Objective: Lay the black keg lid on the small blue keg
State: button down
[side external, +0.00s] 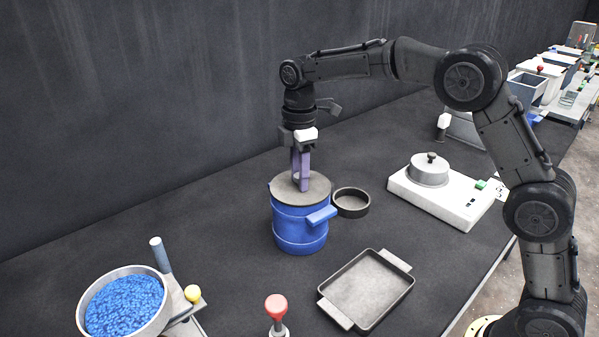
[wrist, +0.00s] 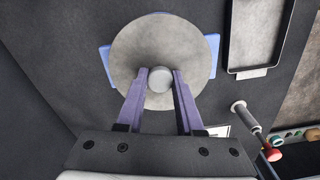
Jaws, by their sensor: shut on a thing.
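The small blue keg (side external: 299,234) stands upright on the dark table, with a blue handle sticking out to the right in the side view. The keg lid (side external: 313,190), a dark grey disc, lies flat over the keg's mouth or just at it; I cannot tell whether it is fully seated. In the wrist view the lid (wrist: 138,50) covers the keg, and only blue handle edges (wrist: 214,52) show around it. My gripper (side external: 301,184) points straight down, its purple fingers shut on the round grey knob (wrist: 160,79) at the lid's centre.
A shallow tray (side external: 368,290) is in front right. A white device with a metal pot (side external: 428,171) stands at the back right. A bowl of blue granules (side external: 125,305) and a red-knobbed lever (side external: 276,308) are at the front.

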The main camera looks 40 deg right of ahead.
jog(key=shift+c, duration=2.3)
grip_release()
notch_tip(320, 180, up, 14)
jog(key=shift+f, duration=0.1)
